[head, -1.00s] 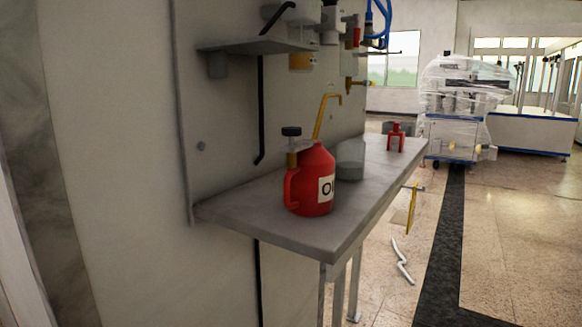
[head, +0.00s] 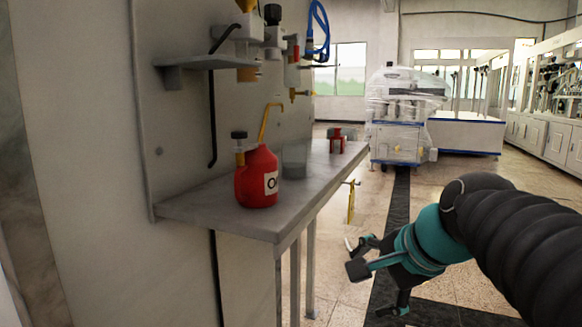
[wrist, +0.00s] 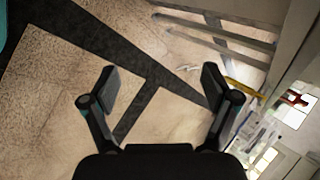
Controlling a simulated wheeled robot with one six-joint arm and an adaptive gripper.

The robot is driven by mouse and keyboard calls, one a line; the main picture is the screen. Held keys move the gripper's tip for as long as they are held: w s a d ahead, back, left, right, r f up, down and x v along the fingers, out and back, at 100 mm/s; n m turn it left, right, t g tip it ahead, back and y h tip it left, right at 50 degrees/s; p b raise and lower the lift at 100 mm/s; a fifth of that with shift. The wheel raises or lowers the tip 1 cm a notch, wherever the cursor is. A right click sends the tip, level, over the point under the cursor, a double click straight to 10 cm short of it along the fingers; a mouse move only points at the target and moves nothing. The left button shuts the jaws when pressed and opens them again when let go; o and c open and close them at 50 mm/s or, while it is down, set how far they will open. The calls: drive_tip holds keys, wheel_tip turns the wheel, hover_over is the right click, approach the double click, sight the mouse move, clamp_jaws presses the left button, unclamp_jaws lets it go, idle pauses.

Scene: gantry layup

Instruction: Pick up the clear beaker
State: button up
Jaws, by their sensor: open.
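The clear beaker (head: 295,160) stands upright on the grey wall shelf (head: 205,208), just behind and to the right of the red oil can (head: 257,178) in the head view. The can hides part of its left side. My gripper (head: 372,279) is open and empty, out over the floor to the right of the shelf and lower than its top. In the wrist view my gripper (wrist: 158,85) points at the floor with its fingers spread. I cannot make out the beaker clearly there.
A small red item (head: 337,141) sits at the shelf's far end. An upper bracket (head: 190,64) with fittings and a blue hose (head: 318,32) overhangs the shelf. A yellow item (head: 351,203) hangs by the shelf's right edge. A wrapped machine (head: 400,110) stands behind; the floor at right is open.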

drive_tip(key=w+a+r+m+t+y, duration=0.1)
drive_tip(key=w+a+r+m+y, duration=0.2)
drive_tip(key=w+r+m, duration=0.6)
drive_tip(key=m+t+y, duration=0.1)
drive_tip(key=m+y, duration=0.2)
drive_tip(key=m, duration=0.2)
approach(302, 155)
drive_tip(key=b+x, duration=0.1)
drive_tip(key=x, duration=1.2)
drive_tip(key=shift+w+d, duration=0.1)
drive_tip(key=shift+r, duration=0.1)
drive_tip(key=c, duration=1.3)
